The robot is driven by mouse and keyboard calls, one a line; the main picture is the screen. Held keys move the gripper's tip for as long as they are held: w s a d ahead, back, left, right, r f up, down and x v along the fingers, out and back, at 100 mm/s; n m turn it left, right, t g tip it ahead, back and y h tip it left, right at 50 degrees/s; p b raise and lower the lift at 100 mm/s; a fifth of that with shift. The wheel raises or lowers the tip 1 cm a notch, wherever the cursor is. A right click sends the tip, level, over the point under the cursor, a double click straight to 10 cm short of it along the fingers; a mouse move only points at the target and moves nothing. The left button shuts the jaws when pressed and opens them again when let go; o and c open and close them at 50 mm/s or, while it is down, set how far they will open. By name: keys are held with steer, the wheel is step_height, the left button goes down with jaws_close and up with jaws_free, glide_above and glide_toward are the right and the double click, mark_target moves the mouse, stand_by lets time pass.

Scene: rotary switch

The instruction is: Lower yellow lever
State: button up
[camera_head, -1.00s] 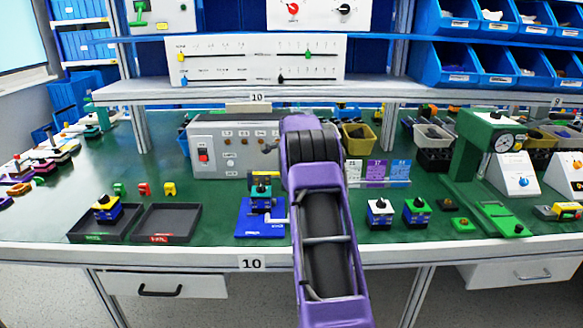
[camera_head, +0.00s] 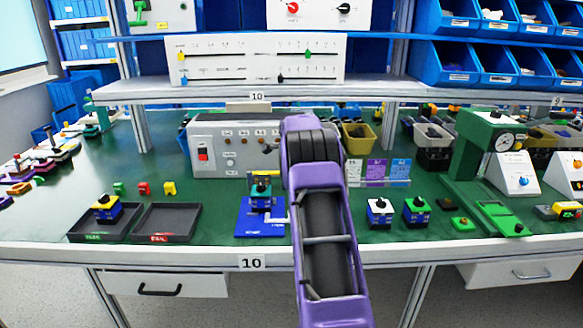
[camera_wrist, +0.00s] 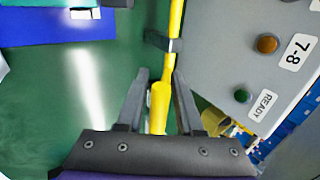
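A yellow lever (camera_wrist: 159,98) shows in the wrist view as a thick yellow handle with a thinner yellow rod (camera_wrist: 175,20) beyond it. A grey collar (camera_wrist: 160,42) sits by the rod. My gripper (camera_wrist: 159,76) is open, with one dark finger on each side of the handle. A gap shows on the left; the right finger is very close, and I cannot tell if it touches. In the head view my purple arm hides most of this area. Beside the lever is the grey control box (camera_wrist: 225,45), also in the head view (camera_head: 210,172).
A blue fixture (camera_head: 260,218) stands just left of my arm. Two black trays (camera_head: 165,222) lie further left. Small blocks (camera_head: 416,210) and a green press (camera_head: 480,150) are to the right. A shelf (camera_head: 210,92) with a slider panel (camera_head: 255,62) is above.

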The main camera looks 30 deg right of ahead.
steer(key=shift+o, duration=1.1)
steer(key=shift+d+f, duration=0.1)
steer(key=shift+o, duration=0.2)
steer(key=shift+r, duration=0.2)
steer(key=p+v, duration=0.1)
steer(key=v, duration=1.6)
